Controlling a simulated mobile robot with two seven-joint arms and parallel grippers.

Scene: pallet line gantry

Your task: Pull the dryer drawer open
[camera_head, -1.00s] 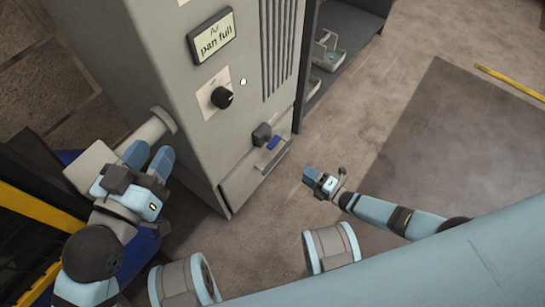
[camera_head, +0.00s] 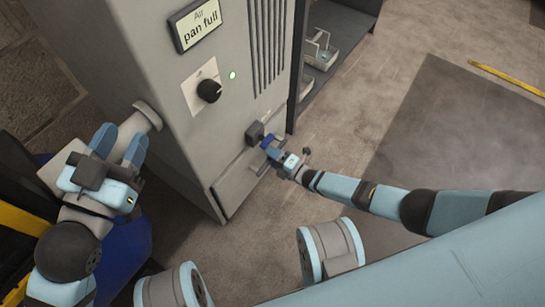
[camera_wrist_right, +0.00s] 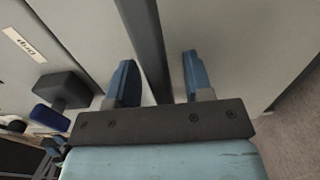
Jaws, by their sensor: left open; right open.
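The dryer is the tall grey cabinet (camera_head: 165,85). Its drawer (camera_head: 235,188) is the low front panel near the floor and looks shut. My right gripper (camera_head: 268,147) is at the upper right of the drawer front, covering part of it. In the right wrist view my right gripper (camera_wrist_right: 158,65) is open, and a dark grey bar (camera_wrist_right: 143,35), apparently the drawer handle, runs between its fingers. I cannot tell whether they touch it. My left gripper (camera_head: 120,145) is open and empty, left of the cabinet, near a pale cylindrical fitting (camera_head: 148,115).
A dial (camera_head: 209,90), a green light (camera_head: 232,76) and a "pan full" display (camera_head: 198,24) are higher. Floor (camera_head: 330,150) right of the drawer is clear.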

